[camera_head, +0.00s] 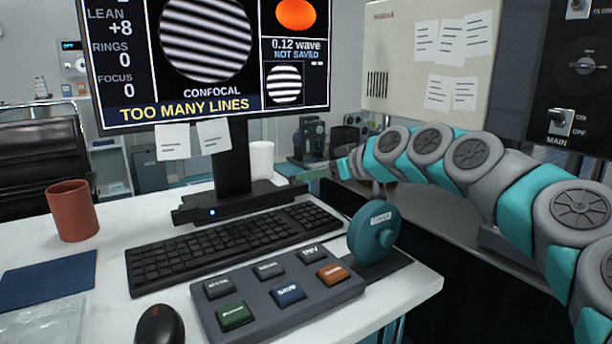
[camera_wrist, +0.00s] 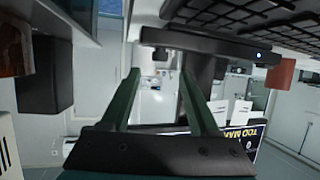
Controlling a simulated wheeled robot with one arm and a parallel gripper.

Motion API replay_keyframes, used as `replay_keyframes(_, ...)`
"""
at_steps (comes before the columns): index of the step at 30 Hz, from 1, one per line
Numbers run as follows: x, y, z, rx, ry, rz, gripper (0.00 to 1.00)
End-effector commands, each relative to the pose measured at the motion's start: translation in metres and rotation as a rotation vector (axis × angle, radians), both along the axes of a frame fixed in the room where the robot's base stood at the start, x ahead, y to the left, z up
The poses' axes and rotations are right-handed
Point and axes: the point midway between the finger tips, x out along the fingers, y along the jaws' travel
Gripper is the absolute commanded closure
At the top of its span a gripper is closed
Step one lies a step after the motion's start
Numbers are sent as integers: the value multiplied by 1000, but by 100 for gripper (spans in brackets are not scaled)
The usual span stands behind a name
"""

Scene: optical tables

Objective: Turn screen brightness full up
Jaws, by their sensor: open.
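The screen (camera_head: 205,50) is lit, with striped fringes and a yellow line "TOO MANY LINES". Its dark stand (camera_head: 234,160) rises behind a black bar (camera_head: 240,204) with a small blue light; the bar also shows upside down in the wrist view (camera_wrist: 210,44). A small dark knob-like part (camera_wrist: 160,54) sits at the bar's end in the wrist view, beyond and between the fingertips. I see no brightness label. My gripper (camera_head: 300,177) is open and empty, right of the stand near the bar's right end; its two green fingers also show in the wrist view (camera_wrist: 160,75).
A keyboard (camera_head: 235,243), a button panel (camera_head: 278,292), a teal wheel (camera_head: 374,234) and a mouse (camera_head: 159,325) occupy the desk front. A red-brown mug (camera_head: 73,211) stands left. A white cylinder (camera_head: 262,158) stands behind the stand. A large pale cabinet (camera_head: 430,60) is at right.

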Motion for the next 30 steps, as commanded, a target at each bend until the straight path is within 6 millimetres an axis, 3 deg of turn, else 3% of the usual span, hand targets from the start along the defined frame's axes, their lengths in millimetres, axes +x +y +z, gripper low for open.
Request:
replay_keyframes(12, 35, 39, -22, 1, 5, 0, 38)
replay_keyframes(23, 39, 42, -25, 1, 4, -2, 38)
replay_keyframes(30, 39, 42, -25, 1, 4, -2, 64)
